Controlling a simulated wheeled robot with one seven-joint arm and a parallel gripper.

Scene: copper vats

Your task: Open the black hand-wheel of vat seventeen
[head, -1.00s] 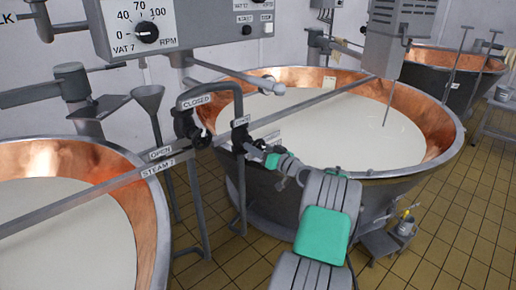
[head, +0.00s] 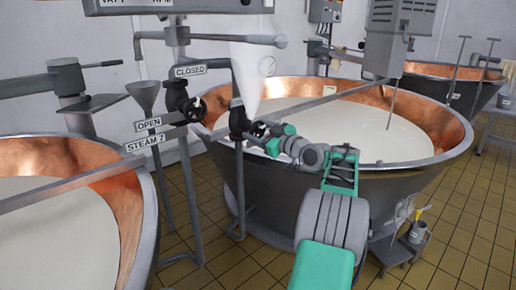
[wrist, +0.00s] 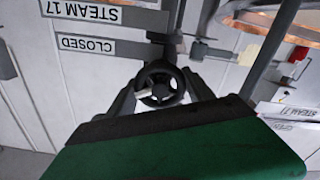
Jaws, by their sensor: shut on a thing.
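The black hand-wheel (wrist: 162,84) is in the middle of the wrist view, between the two fingers of my gripper (wrist: 160,97). Labels reading STEAM 17 (wrist: 83,11) and CLOSED (wrist: 86,47) show beside it. In the head view my gripper (head: 262,137) is shut on this small wheel (head: 260,128), on a dark vertical pipe in front of the middle vat (head: 300,190). The fingers partly hide the wheel there. A white plume (head: 247,80) rises above that valve.
A second black hand-wheel (head: 195,108) is just left, with CLOSED, OPEN and STEAM 7 labels (head: 145,142). A copper-lined vat (head: 125,190) of white liquid fills the left. Tiled floor lies between.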

